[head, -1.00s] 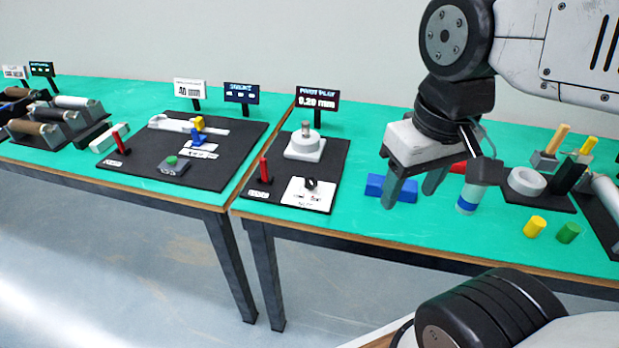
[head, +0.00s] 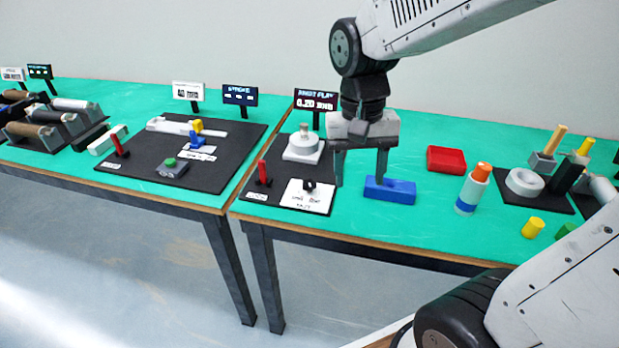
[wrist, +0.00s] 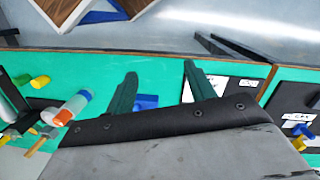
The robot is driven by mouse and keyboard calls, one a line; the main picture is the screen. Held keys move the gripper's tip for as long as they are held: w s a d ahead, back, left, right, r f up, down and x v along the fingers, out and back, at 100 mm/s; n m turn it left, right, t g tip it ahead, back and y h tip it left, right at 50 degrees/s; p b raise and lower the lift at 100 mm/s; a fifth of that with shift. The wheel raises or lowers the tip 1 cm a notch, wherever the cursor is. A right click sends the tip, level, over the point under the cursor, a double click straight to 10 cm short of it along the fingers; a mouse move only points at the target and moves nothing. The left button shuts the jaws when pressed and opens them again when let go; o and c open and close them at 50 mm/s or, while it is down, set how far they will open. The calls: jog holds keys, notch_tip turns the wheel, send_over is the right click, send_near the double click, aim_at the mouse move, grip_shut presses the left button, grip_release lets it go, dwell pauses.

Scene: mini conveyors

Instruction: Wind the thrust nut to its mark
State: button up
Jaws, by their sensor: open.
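The play station is a black board (head: 281,203) with a display (head: 316,101) reading 0.20 mm. On it stand a white round part (head: 303,145) with a small stub on top and a small black knob (head: 309,186) on a white marked plate (head: 294,198). I cannot tell for sure which of these is the thrust nut; the marks are too small to read. My gripper (head: 360,180) is open and empty, fingers down, right of the board and by the blue block (head: 401,192). In the wrist view, the blue block (wrist: 146,102) shows between my fingers (wrist: 159,70).
A red lever (head: 263,172) stands at the board's left edge. The stroke station (head: 225,170) is to the left. Green table shows bare behind the red tray.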

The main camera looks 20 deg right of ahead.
jog(key=w+a+f+m, duration=0.1)
jog(key=w+f+m, duration=0.3)
jog(key=w+m, duration=0.25)
jog(key=w+a+f+m, duration=0.1)
jog(key=w+f+m, duration=0.45)
jog(key=w, duration=0.25)
jog(key=m+t, duration=0.1)
jog(key=m, duration=0.7)
send_over(309, 183)
jog(key=shift+s+r, duration=0.1)
jog(key=shift+r, duration=0.3)
jog(key=shift+w+m+t, duration=0.2)
jog(key=shift+m+t, duration=0.1)
jog(key=shift+m, duration=0.6)
jog(key=shift+f, duration=0.1)
notch_tip(309, 183, down, 8)
jog(key=shift+r, duration=0.2)
jog(key=c, duration=1)
